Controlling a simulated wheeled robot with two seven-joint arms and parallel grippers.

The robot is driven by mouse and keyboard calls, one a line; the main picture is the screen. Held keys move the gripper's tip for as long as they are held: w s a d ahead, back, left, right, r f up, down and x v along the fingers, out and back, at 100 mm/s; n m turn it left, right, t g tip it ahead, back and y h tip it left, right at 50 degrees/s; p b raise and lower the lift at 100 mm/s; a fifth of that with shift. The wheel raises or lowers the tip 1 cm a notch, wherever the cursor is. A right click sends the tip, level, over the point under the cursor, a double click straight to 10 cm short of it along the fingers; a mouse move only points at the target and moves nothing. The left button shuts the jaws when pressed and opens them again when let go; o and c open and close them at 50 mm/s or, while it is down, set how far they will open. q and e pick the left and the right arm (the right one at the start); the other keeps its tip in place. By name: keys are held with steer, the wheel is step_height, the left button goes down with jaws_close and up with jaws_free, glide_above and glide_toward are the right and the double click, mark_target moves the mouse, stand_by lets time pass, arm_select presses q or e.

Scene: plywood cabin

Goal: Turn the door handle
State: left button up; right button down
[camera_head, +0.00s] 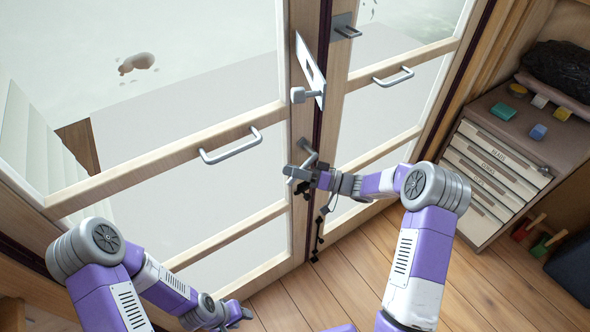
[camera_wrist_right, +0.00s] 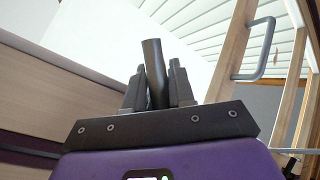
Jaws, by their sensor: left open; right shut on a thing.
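The glazed double door has wooden frames, and its meeting edge runs down the middle of the head view. A grey door handle (camera_head: 308,155) sits on the left leaf near that edge. My right gripper (camera_head: 300,176) is at the handle, shut on it. In the right wrist view the dark handle bar (camera_wrist_right: 155,72) stands between the two fingers of the right gripper (camera_wrist_right: 158,85). My left gripper (camera_head: 236,316) is open and empty, low in front of the left leaf, away from the handle.
Grey pull bars cross the left leaf (camera_head: 231,146) and the right leaf (camera_head: 393,77). A latch plate with a knob (camera_head: 309,80) is above the handle. A drawer cabinet (camera_head: 497,170) stands at the right.

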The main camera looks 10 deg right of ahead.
steer(key=shift+s+a+r+m+t+y+p, duration=0.15)
steer(key=shift+r+m+t+y, duration=0.2)
steer(key=shift+r+m+t, duration=0.7)
steer(key=shift+a+r+m+t+y+p, duration=0.25)
steer(key=shift+r+m+t, duration=0.35)
steer(key=shift+m, duration=0.95)
steer(key=shift+s+a+r+m+t+y+b, duration=0.1)
steer(key=shift+r+m+t+y, duration=0.45)
steer(key=shift+m+t, duration=0.6)
steer(key=shift+w+r+m, duration=0.1)
steer(key=shift+r+m, duration=0.1)
steer(key=shift+m, duration=0.05)
steer(key=c, duration=1.1)
jaws_free()
steer(key=shift+d, duration=0.1)
steer(key=shift+o, duration=0.2)
steer(key=shift+f, duration=0.1)
steer(key=v, duration=0.7)
steer(key=shift+s+d, duration=0.2)
